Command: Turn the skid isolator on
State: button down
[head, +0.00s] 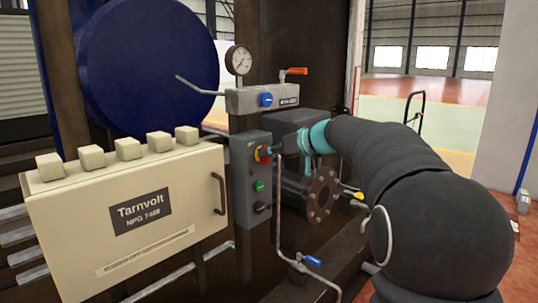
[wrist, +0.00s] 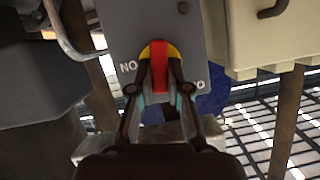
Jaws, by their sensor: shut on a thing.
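The skid isolator is a red handle on a yellow disc (head: 263,155), high on the front of a grey control box (head: 252,180). In the wrist view the red handle (wrist: 159,60) stands about upright in the picture. Letters reading "NO" in this view, likely an upside-down "ON", are left of the disc. A partly hidden label is to its right. My gripper (wrist: 160,88) is shut on the red handle, one dark finger on each side. In the head view my gripper (head: 273,151) reaches the handle from the right.
Below the isolator are a green button (head: 259,186) and a dark knob (head: 262,208). A cream Tarnvolt cabinet (head: 130,225) stands left. A pressure gauge (head: 239,60) and an orange-handled valve (head: 293,72) are above. A vertical pipe (head: 278,210) runs close to the box's right.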

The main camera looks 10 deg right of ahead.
jog(key=shift+w+d+f+m+g+y+b, duration=0.1)
jog(key=shift+d+f+m+g+y+b, duration=0.15)
jog(key=shift+m+y, duration=1.25)
jog(key=shift+w+f+m+g+y+b, duration=0.15)
jog(key=shift+m+y+b, duration=0.3)
jog(key=shift+m, duration=2)
jog(key=shift+w+d+f+m+g+y+b, duration=0.1)
jog(key=shift+d+f+m+y+b, duration=0.1)
jog(key=shift+m+y, duration=1.35)
jog(key=shift+m+h, duration=0.3)
jog(key=shift+m, duration=0.3)
jog(key=c, duration=1.1)
grip_release()
jog(key=shift+a, duration=0.1)
jog(key=shift+s, duration=0.1)
jog(key=v, duration=1.2)
